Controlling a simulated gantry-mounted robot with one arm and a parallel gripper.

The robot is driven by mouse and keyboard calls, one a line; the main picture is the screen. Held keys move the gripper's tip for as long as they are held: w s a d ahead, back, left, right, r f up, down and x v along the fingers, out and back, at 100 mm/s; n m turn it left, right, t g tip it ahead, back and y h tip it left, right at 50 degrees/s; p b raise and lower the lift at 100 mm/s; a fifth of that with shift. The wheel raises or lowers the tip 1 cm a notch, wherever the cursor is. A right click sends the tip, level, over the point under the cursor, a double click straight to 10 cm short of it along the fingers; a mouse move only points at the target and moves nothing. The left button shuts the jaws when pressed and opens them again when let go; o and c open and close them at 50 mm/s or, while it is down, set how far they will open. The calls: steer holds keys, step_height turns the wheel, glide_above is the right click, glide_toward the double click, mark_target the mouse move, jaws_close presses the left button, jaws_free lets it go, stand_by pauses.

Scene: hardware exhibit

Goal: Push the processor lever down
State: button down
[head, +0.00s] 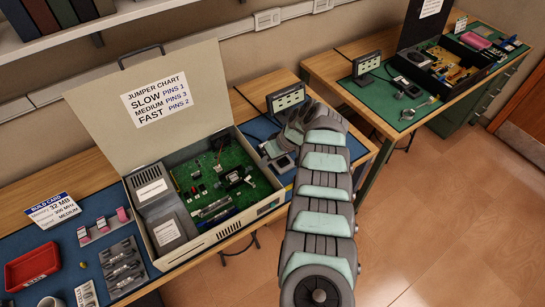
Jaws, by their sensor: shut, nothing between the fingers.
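The open beige computer case (168,252) stands on the bench with its lid raised. Inside it lies a green circuit board (212,163). My gripper (272,152) is shut and empty. It is to the right of the case, near a small device on the blue mat. My arm hides part of the bench there.
The lid carries a jumper chart (157,99). A small monitor (286,98) stands behind my gripper. A red tray (32,268), a build card (54,208) and a grey holder of modules (122,266) lie at the left. A second bench (350,82) stands at the right, with open floor before it.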

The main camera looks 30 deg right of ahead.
steer(key=shift+s+a+f+p, duration=0.1)
steer(key=shift+a+f+p, duration=0.2)
steer(key=shift+a, duration=0.3)
steer(key=shift+a+f+p, duration=0.25)
steer(key=shift+a+p, duration=0.1)
steer(key=shift+a, duration=0.2)
steer(key=shift+s+a+f+p, duration=0.1)
steer(key=shift+a+f+p, duration=0.2)
steer(key=shift+a, duration=0.3)
steer(key=shift+r+h+p, duration=0.25)
steer(key=shift+h+p, duration=0.05)
steer(key=shift+p, duration=0.15)
